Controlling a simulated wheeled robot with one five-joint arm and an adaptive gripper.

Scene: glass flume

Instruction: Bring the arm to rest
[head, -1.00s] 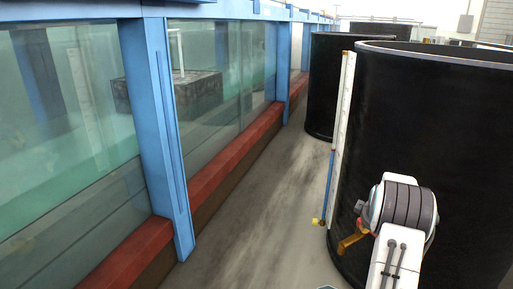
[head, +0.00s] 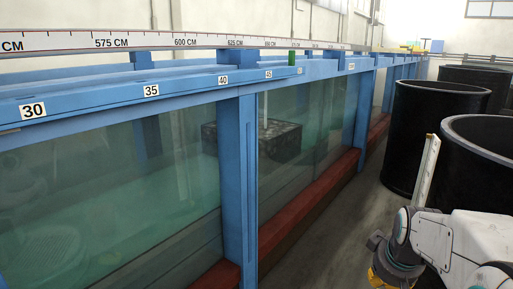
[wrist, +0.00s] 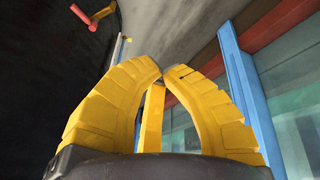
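My arm reaches in at the lower right of the head view, beside the black tanks. My gripper shows there only as a bit of yellow (head: 384,280) at the bottom edge, mostly cut off. In the wrist view the yellow fingers of my gripper (wrist: 163,72) curve inward and their tips meet, with a third yellow finger behind them. No object shows between them. The gripper hangs over the floor between a dark tank wall (wrist: 50,60) and the flume.
The glass flume (head: 100,190) with its blue frame fills the left side. A ruler (head: 190,40) and a small green object (head: 292,58) are on top. The grey aisle floor (head: 335,225) between is clear.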

